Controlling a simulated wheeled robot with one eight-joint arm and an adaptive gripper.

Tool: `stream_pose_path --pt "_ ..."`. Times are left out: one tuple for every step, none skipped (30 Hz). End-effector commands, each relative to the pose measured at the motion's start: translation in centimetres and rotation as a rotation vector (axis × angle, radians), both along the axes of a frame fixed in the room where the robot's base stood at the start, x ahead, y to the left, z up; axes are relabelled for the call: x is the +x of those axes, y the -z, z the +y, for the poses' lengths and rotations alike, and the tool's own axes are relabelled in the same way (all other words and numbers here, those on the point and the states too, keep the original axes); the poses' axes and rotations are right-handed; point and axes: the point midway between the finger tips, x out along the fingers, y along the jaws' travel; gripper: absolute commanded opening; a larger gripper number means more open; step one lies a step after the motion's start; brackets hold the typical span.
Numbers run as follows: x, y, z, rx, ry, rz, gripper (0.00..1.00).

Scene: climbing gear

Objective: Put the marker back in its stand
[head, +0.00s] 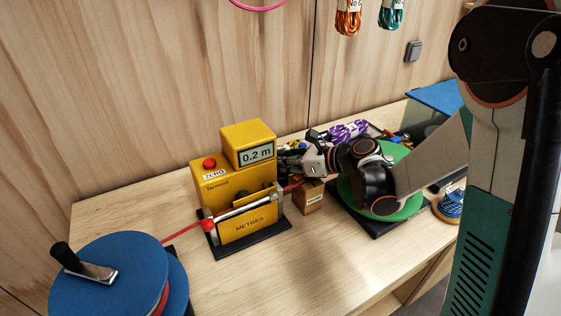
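A small wooden block (309,197) with a printed label, which looks like the marker's stand, sits on the bench just right of the yellow meter. My gripper (287,163) reaches in from the right, above and behind this block and close to the right side of the meter's display. Its fingertips are small and partly lost against the meter and the clutter behind, so I cannot tell whether they are open or shut. I cannot make out the marker; it may be hidden in or behind my gripper.
The yellow rope meter (211,178), reading 0.2 m, stands left of the block. A red rope (182,234) runs from it to a blue reel (112,262). A green disc (404,208) on a dark base lies right, under my arm. The bench front (345,258) is clear.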

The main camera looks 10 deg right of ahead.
Motion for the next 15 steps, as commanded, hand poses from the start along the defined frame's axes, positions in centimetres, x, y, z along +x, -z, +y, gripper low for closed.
stream_pose_path --pt "0.00 0.15 0.00 0.000 0.000 0.000 0.22" --pt "0.00 0.11 0.00 0.000 0.000 0.000 0.26" --pt "0.00 0.09 0.00 0.000 0.000 0.000 0.26" --pt "0.00 0.09 0.00 0.000 0.000 0.000 0.26" --pt "0.00 0.08 0.00 0.000 0.000 0.000 0.26" --pt "0.00 0.08 0.00 0.000 0.000 0.000 0.26" --pt "0.00 0.08 0.00 0.000 0.000 0.000 0.26" --pt "0.00 0.08 0.00 0.000 0.000 0.000 0.26" --pt "0.00 0.08 0.00 0.000 0.000 0.000 0.26" --pt "0.00 0.08 0.00 0.000 0.000 0.000 0.26" --pt "0.00 0.04 -0.01 0.000 0.000 0.000 0.26" --pt "0.00 -0.04 -0.01 0.000 0.000 0.000 0.26" --pt "-0.01 -0.13 -0.01 0.000 0.000 0.000 0.26" --pt "0.00 -0.28 0.00 0.000 0.000 0.000 0.26" --pt "-0.07 -0.49 -0.16 0.000 0.001 0.000 0.26"
